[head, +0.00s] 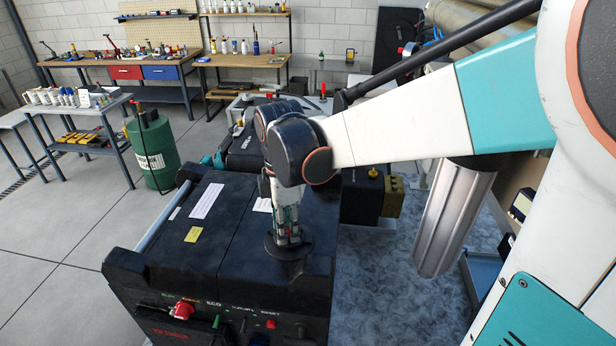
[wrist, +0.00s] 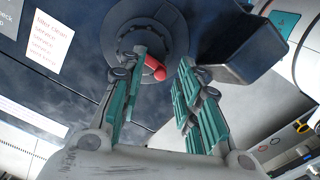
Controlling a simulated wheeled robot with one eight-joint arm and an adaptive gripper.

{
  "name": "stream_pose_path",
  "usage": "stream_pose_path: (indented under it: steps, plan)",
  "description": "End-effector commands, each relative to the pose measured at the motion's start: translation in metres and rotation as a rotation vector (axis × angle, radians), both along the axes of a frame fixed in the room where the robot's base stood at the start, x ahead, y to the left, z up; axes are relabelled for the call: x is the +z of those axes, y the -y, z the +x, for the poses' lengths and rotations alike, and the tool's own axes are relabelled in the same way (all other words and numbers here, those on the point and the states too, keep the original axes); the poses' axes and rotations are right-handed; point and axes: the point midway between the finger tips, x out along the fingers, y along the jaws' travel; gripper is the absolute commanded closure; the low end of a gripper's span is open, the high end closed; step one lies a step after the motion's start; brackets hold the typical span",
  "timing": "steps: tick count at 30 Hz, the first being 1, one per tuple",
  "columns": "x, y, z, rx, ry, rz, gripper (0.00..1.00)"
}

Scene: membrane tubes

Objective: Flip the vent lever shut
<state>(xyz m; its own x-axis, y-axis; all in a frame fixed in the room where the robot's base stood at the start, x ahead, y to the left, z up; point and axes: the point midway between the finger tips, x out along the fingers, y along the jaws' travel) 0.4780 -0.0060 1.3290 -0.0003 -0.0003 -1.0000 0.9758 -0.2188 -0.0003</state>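The vent is a round dark disc on top of the black machine; its flange (head: 272,248) shows in the head view, and the disc (wrist: 122,22) sits at the top of the wrist view. A short red lever (wrist: 155,69) sticks out from the disc.
The black machine (head: 232,228) has labels on top and a red knob (head: 182,309) on its front panel. A dark box-shaped part (wrist: 237,50) stands beside the right finger in the wrist view. A green drum (head: 152,152) and workbenches stand farther off, with open floor between.

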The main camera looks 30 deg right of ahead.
Motion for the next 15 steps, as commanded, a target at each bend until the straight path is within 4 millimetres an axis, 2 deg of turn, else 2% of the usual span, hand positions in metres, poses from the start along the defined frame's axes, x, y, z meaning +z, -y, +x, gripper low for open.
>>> stream_pose_path:
  steps: [5,15]
  plan:
    - [0.014,0.000,-0.002,0.001,0.000,0.000,0.69]
    - [0.078,0.000,-0.002,0.000,0.000,0.000,0.69]
